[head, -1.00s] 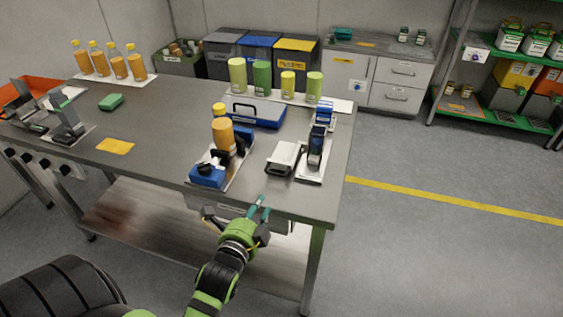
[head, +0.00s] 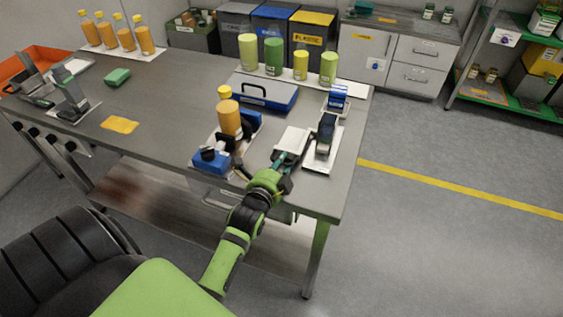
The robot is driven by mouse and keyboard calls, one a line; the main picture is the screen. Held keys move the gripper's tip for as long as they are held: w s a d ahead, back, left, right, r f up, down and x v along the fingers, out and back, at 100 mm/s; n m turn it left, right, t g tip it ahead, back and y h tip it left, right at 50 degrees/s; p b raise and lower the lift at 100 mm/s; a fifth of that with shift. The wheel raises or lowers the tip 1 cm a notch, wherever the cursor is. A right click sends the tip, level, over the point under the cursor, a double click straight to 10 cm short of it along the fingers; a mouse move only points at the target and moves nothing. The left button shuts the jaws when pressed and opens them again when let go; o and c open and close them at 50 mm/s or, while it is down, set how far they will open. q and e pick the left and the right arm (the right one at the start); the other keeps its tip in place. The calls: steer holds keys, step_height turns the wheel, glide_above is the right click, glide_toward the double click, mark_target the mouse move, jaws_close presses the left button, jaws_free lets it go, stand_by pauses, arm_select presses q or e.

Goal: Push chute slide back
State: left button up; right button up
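A white slide-like plate (head: 293,139), which I take for the chute slide, lies near the table's front right corner. It is beside a dark upright device (head: 325,134) on a white base (head: 318,163). My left gripper (head: 282,162) is at the near end of the white plate, its teal fingertips pointing away from me. The gripper covers the plate's near end, so I cannot tell whether they touch. Its finger gap is hard to make out. My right gripper is not in view.
A blue filler stand with an orange bottle (head: 229,118) stands just left of the gripper. Behind are a blue case (head: 262,93) and several green and yellow containers. A yellow card (head: 119,125) lies farther left. The middle of the grey table (head: 168,100) is mostly clear.

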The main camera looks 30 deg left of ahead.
mark_target(302, 148)
arm_select(q)
jaws_close()
steer(key=shift+w+a, duration=0.1)
steer(key=shift+w, duration=0.3)
steer(key=x, duration=0.2)
steer(key=r+x, duration=0.1)
steer(key=x, duration=0.2)
steer(key=shift+w, duration=0.4)
steer(key=shift+a+r, duration=0.1)
steer(key=shift+r, duration=0.1)
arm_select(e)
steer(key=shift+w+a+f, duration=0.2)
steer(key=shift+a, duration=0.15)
